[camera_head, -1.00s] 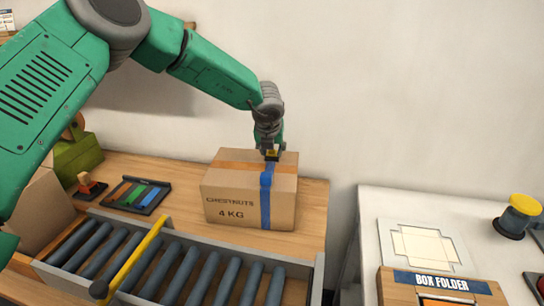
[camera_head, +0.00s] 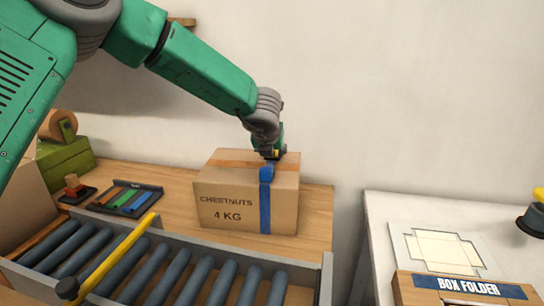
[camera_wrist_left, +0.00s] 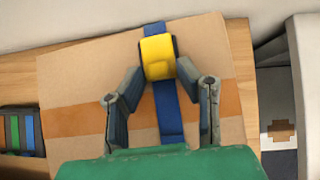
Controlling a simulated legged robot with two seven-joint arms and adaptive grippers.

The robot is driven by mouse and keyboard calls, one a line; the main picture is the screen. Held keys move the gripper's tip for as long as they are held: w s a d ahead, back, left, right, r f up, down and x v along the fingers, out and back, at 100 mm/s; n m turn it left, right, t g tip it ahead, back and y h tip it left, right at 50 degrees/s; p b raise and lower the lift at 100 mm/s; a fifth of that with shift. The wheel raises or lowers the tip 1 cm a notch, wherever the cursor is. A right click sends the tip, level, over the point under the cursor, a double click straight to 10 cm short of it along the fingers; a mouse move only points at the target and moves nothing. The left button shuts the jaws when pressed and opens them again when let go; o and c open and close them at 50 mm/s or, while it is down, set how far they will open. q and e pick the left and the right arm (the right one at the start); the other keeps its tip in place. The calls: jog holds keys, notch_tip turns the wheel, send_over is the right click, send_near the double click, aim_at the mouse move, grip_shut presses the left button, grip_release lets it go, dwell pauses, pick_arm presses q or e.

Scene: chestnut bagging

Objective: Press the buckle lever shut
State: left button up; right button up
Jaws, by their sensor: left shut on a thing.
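A cardboard box (camera_head: 233,208) marked "CHESTNUTS 4 KG" stands on the wooden bench, with a blue strap (camera_head: 265,207) running over its top and down its front. In the left wrist view, a yellow buckle lever (camera_wrist_left: 158,57) sits on the blue strap (camera_wrist_left: 167,115) on top of the box (camera_wrist_left: 90,80). My left gripper (camera_head: 273,154) is at the box top, pointing down. In the left wrist view its fingers (camera_wrist_left: 159,75) are on both sides of the yellow lever, shut on it. Whether the lever lies flat cannot be told. My right gripper is not in view.
A roller conveyor (camera_head: 180,275) with a yellow bar (camera_head: 118,255) runs in front of the box. A tray of coloured strips (camera_head: 126,199) and a stamp (camera_head: 75,188) lie left. A white table with a box folder (camera_head: 460,288) stands right, beyond a gap.

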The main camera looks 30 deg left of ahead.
pick_arm(q)
jog(key=o, duration=0.9)
jog(key=shift+c, duration=0.2)
jog(key=shift+s+r, duration=0.2)
jog(key=v, duration=1.1)
jog(key=shift+s+d, duration=0.1)
jog(key=shift+r, duration=0.1)
